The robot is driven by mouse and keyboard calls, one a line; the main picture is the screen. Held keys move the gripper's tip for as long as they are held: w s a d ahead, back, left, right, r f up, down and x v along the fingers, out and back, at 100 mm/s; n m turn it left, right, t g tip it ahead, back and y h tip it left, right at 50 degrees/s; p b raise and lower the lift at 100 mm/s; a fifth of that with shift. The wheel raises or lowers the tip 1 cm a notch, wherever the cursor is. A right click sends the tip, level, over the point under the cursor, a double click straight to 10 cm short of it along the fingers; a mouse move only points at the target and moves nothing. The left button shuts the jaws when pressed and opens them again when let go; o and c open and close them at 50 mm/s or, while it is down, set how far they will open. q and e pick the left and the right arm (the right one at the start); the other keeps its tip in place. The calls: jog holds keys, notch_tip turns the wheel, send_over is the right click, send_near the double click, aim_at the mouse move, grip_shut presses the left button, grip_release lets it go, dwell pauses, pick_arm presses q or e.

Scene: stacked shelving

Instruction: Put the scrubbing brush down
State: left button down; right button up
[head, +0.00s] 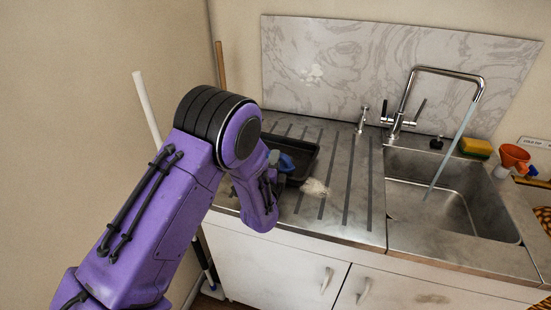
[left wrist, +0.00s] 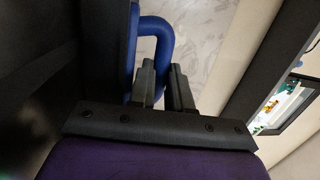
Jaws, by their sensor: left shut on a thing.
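The scrubbing brush is blue; part of it (head: 288,162) shows in the head view just beyond my left gripper (head: 273,178), over the black tray. In the left wrist view its blue curved handle (left wrist: 163,38) loops at the fingers of my left gripper (left wrist: 166,84), which is shut on it. The gripper and dark parts hide the rest of the brush, and its bristles cannot be made out. I cannot tell whether the brush touches the tray. My right gripper is in neither view.
The black tray (head: 312,150) sits on the ribbed metal drainboard (head: 352,200), beside a whitish foam-like patch (head: 314,187). The sink (head: 440,200) with running tap (head: 450,72) is at right. A yellow-green sponge (head: 475,147) and orange-topped bottle (head: 513,158) stand beyond it.

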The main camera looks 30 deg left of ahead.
pick_arm(q)
jog(key=shift+s+r, duration=0.1)
jog(key=shift+s, duration=0.15)
jog(key=shift+d+f+b, duration=0.1)
jog(key=shift+f+b, duration=0.1)
jog(key=shift+b, duration=0.1)
jog(key=c, duration=1.3)
grip_release()
jog(key=shift+w, duration=0.1)
jog(key=shift+c, duration=0.2)
jog(key=shift+r, duration=0.15)
jog(key=shift+s+d, duration=0.1)
jog(key=shift+s, duration=0.2)
jog(key=b+v, duration=0.2)
jog(key=v, duration=0.8)
jog(key=shift+s+d, duration=0.15)
jog(key=shift+s, duration=0.5)
